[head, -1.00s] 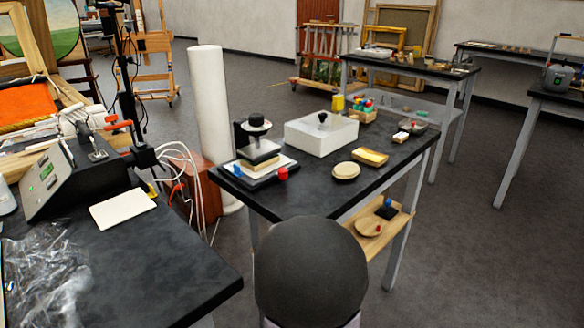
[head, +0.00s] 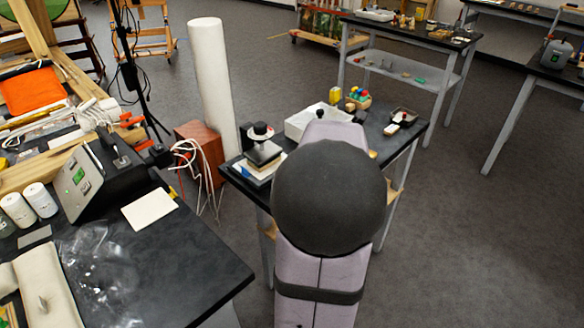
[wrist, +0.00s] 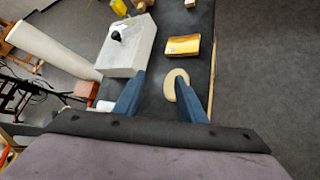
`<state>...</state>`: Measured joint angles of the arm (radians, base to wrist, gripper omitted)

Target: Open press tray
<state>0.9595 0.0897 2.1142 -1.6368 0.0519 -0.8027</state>
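A small black press (head: 262,152) with a round top and a light base stands at the near left of the dark worktable. I cannot tell for sure which part is its tray. A white box (head: 300,121) with a black knob (head: 320,114) is beside it; the box also shows in the wrist view (wrist: 128,55). My gripper (wrist: 160,78) is open, with its two blue fingers apart over the table, short of the box. In the head view my arm hides the gripper and much of the table.
A gold-topped block (wrist: 183,46) lies right of the box. A small container with colored tops (head: 358,98) and a dark dish (head: 404,116) are at the table's back. A tall white roll (head: 212,80) stands on the left.

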